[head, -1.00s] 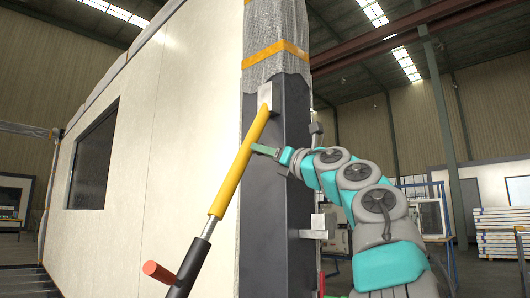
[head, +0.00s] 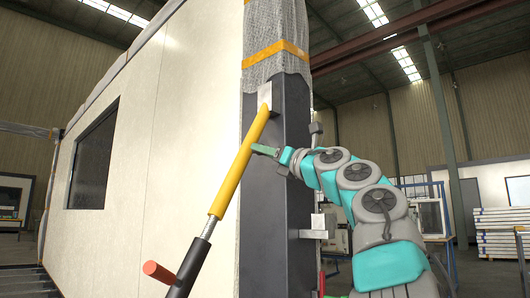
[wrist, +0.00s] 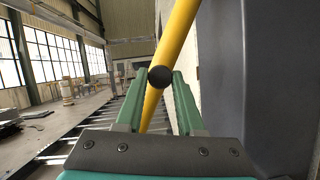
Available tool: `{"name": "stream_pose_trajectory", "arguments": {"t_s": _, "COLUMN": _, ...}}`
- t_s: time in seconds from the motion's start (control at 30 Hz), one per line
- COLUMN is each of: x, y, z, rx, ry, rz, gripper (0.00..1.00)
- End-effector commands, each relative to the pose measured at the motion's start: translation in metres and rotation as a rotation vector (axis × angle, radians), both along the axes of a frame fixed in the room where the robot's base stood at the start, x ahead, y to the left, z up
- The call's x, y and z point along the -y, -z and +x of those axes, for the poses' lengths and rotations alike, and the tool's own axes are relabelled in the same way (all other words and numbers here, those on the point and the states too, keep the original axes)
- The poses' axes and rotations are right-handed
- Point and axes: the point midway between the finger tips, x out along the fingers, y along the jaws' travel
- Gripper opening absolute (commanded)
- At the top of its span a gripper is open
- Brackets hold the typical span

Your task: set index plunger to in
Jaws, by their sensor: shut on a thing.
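A round black knob (wrist: 160,77), which looks like the index plunger's head, shows in the wrist view in front of a yellow tube (wrist: 178,30). My gripper (wrist: 159,80) has its two green fingers on either side of this knob and is shut on it. In the head view my gripper (head: 256,149) reaches from the right to the side of the slanted yellow tube (head: 237,170). The knob is too small or hidden to make out there. How deep the plunger sits cannot be seen.
The yellow tube's upper end meets a light bracket (head: 265,95) on a dark post (head: 290,110). Below it are a threaded rod (head: 207,228) and a dark lower tube with a red-ended handle (head: 157,271). A white wall panel (head: 190,90) stands behind, left.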

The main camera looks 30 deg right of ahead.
Motion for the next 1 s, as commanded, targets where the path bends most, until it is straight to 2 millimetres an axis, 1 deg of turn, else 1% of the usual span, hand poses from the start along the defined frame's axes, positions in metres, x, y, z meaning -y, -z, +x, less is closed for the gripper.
{"name": "stream_pose_trajectory", "arguments": {"t_s": 0.23, "x": 0.0, "y": 0.0, "z": 0.001, "rx": 0.0, "ry": 0.0, "rz": 0.001, "gripper": 0.0}}
{"name": "stream_pose_trajectory", "arguments": {"t_s": 0.43, "x": -0.007, "y": 0.0, "z": 0.019, "rx": -0.004, "ry": -0.002, "rz": 0.0, "gripper": 0.0}}
{"name": "stream_pose_trajectory", "arguments": {"t_s": 0.63, "x": -0.007, "y": 0.001, "z": 0.018, "rx": -0.002, "ry": -0.001, "rz": 0.0, "gripper": 0.0}}
{"name": "stream_pose_trajectory", "arguments": {"t_s": 0.67, "x": -0.007, "y": 0.001, "z": 0.018, "rx": -0.002, "ry": -0.001, "rz": 0.0, "gripper": 0.39}}
{"name": "stream_pose_trajectory", "arguments": {"t_s": 0.9, "x": -0.006, "y": 0.0, "z": 0.018, "rx": -0.001, "ry": 0.0, "rz": 0.0, "gripper": 0.66}}
{"name": "stream_pose_trajectory", "arguments": {"t_s": 0.93, "x": -0.006, "y": 0.0, "z": 0.017, "rx": -0.001, "ry": 0.0, "rz": 0.0, "gripper": 0.68}}
{"name": "stream_pose_trajectory", "arguments": {"t_s": 1.0, "x": -0.006, "y": 0.0, "z": 0.017, "rx": -0.001, "ry": 0.0, "rz": 0.0, "gripper": 0.68}}
